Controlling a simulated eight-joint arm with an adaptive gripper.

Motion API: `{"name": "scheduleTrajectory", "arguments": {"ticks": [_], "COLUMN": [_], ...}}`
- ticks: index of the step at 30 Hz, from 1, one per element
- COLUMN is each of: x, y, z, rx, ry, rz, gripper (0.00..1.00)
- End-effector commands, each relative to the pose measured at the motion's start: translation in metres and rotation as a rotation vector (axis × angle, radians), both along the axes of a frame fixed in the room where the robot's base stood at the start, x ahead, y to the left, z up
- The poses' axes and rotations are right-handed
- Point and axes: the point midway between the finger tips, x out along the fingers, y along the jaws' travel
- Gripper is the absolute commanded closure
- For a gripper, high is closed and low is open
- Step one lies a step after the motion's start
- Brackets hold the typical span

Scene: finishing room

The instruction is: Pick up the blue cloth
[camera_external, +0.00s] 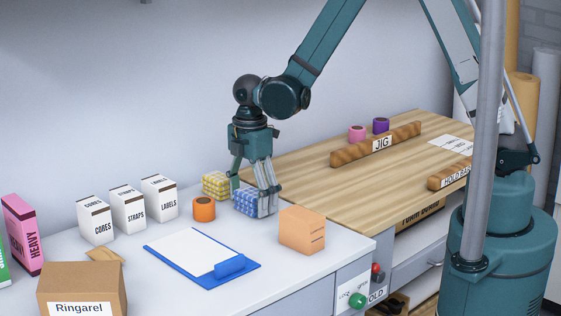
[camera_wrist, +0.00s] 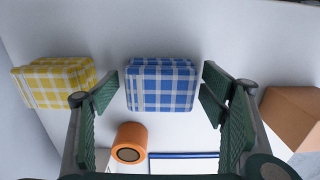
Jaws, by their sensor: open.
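The blue cloth (camera_wrist: 160,86) is a folded blue-and-white checked stack on the white counter. In the wrist view it lies between and just beyond the fingertips of my gripper (camera_wrist: 157,92), with a gap on each side. My gripper is open and holds nothing. In the external view my gripper (camera_external: 255,196) points down over the blue cloth (camera_external: 246,202), and its fingers hide part of it. I cannot tell there whether a finger touches the cloth.
A yellow checked cloth (camera_external: 215,186) lies close behind the blue one. An orange tape roll (camera_external: 204,209), an orange box (camera_external: 302,230) and a blue clipboard (camera_external: 203,257) are nearby. White cartons (camera_external: 128,208) stand at the left, and a wooden JIG bench (camera_external: 345,185) at the right.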

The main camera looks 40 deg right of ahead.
Motion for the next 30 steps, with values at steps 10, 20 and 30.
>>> {"name": "scheduleTrajectory", "arguments": {"ticks": [10,20,30], "x": [0.000,0.000,0.000], "y": [0.000,0.000,0.000], "z": [0.000,0.000,0.017], "rx": [0.000,0.000,0.000], "ry": [0.000,0.000,0.000], "rz": [0.000,0.000,0.000], "gripper": [0.53,0.58,0.58]}}
